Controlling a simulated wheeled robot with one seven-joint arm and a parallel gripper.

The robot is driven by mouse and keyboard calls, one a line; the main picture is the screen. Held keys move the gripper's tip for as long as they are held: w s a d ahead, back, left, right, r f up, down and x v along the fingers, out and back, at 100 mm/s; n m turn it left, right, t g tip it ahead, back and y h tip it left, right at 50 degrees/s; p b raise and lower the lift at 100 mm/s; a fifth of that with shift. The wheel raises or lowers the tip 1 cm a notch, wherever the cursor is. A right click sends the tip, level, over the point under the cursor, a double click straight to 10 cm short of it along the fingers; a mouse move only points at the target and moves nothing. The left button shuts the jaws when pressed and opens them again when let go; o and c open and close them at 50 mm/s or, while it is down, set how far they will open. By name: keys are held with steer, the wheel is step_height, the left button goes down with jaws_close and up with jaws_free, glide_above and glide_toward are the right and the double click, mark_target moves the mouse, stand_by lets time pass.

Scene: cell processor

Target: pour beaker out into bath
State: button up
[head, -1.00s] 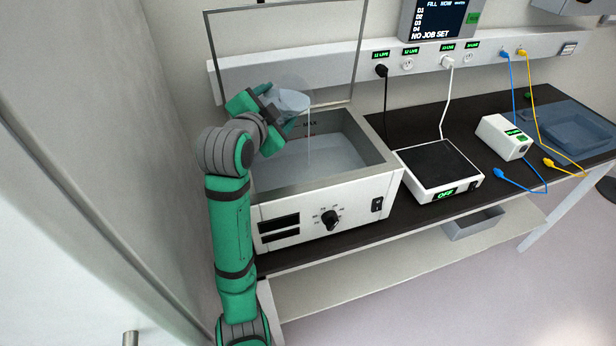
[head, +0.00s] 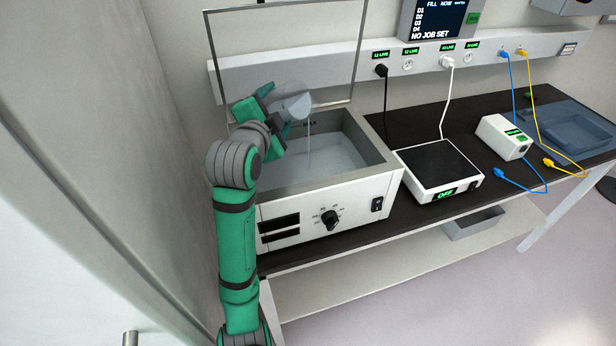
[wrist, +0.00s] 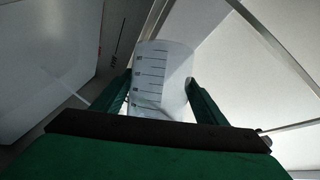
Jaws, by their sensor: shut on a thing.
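My gripper (head: 277,108) is shut on a clear beaker (head: 292,103) above the bath. The beaker is tilted to the right, and a thin stream falls from its lip into the bath (head: 345,195). The bath is a white box with a grey rim, clear liquid inside and its glass lid raised behind. In the wrist view the beaker (wrist: 160,78), with dark graduation marks, sits between both fingers of my gripper (wrist: 160,95). Some liquid seems to show low in the beaker; how much is unclear.
A hot plate (head: 440,168) reading OFF stands right of the bath. A small white box (head: 503,137), blue and yellow cables and a blue-tinted tray (head: 570,130) lie further right. A wall closes off the left side. A socket rail (head: 430,58) runs behind.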

steer(key=shift+r, duration=0.1)
steer(key=shift+m, duration=0.5)
steer(key=shift+f, duration=0.25)
steer(key=shift+f+m+t, duration=0.1)
steer(key=shift+m+t, duration=0.3)
steer(key=shift+d, duration=0.1)
steer(key=shift+s+f+m, duration=0.1)
steer(key=shift+f+m, duration=0.1)
steer(key=shift+m, duration=0.3)
steer(key=shift+s+d+f+m+t, duration=0.1)
steer(key=shift+d+f+m+t, duration=0.15)
steer(key=shift+m+t, duration=0.15)
